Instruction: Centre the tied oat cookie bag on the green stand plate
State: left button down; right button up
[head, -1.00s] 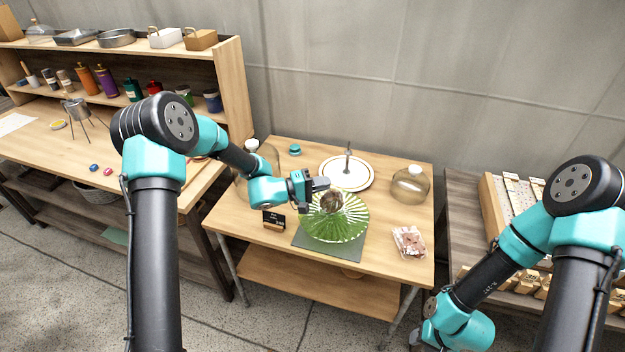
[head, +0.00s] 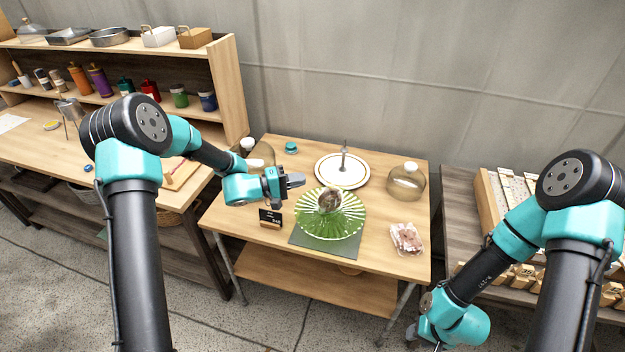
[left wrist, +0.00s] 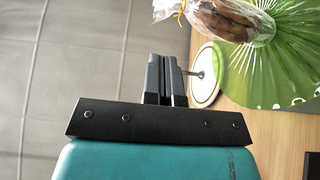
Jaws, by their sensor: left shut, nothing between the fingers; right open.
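The tied oat cookie bag (head: 329,199) is a clear bag with brown contents. It stands on the green stand plate (head: 345,226), close to its middle in the head view; I cannot tell if it is exactly centred. In the left wrist view the bag (left wrist: 215,20) with its tied neck shows above the fluted green plate (left wrist: 270,75). My left gripper (head: 298,180) is shut and empty, to the left of the bag and apart from it. Its closed fingers show in the left wrist view (left wrist: 165,78). My right gripper (head: 412,338) is low at the bottom right, its fingers mostly hidden.
A white round plate with a post (head: 342,172) stands behind the green plate. A small black sign (head: 270,217) and a pink-filled bag (head: 407,239) flank the stand.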

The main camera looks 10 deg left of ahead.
pick_arm(q)
jog(key=v, duration=0.6)
jog(key=shift+a, duration=0.25)
jog(key=c, duration=1.9)
grip_release()
jog(key=shift+s, duration=0.1)
